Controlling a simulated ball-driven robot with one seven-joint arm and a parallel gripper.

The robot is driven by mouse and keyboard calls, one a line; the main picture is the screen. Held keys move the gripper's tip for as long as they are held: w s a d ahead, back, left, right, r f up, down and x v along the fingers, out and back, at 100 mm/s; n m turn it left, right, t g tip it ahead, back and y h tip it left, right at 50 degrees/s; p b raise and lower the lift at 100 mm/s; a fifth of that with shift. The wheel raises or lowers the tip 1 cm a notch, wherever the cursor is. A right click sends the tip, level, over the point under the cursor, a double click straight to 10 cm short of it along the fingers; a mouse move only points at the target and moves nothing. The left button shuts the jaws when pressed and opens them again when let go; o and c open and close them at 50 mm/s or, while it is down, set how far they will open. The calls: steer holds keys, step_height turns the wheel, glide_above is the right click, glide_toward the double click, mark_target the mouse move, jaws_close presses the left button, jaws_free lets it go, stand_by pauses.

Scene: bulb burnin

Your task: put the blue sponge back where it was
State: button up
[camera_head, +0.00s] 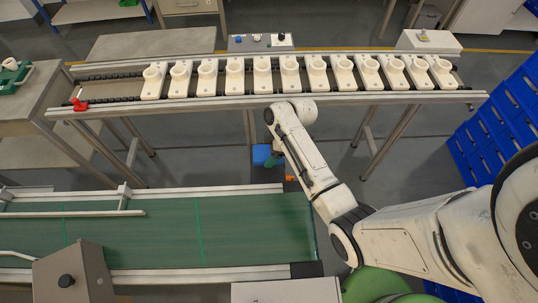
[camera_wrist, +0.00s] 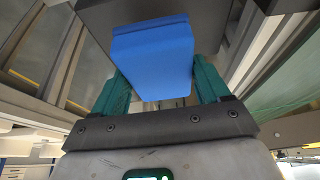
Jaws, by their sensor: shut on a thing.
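The blue sponge (camera_wrist: 152,55) is a plain block between the two teal fingers of my gripper (camera_wrist: 160,82) in the wrist view. My gripper is shut on it. In the head view the sponge (camera_head: 261,154) shows just left of my gripper (camera_head: 272,160), in the gap between the roller rail and the green belt. A dark grey surface (camera_wrist: 215,22) lies right behind the sponge in the wrist view; whether the sponge touches it I cannot tell.
A roller rail (camera_head: 350,98) with a row of white sockets (camera_head: 262,75) runs across behind my gripper. A green conveyor belt (camera_head: 160,230) lies in front. An orange item (camera_head: 290,178) is beside my gripper. Blue crates (camera_head: 500,120) stand at right.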

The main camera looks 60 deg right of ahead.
mark_target(269, 155)
steer(key=shift+w+f, duration=0.15)
steer(key=shift+w, duration=0.05)
steer(key=shift+d+f, duration=0.1)
steer(key=shift+f, duration=1.55)
steer(key=shift+f, duration=0.2)
steer(key=o, duration=1)
steer(key=shift+r, duration=0.1)
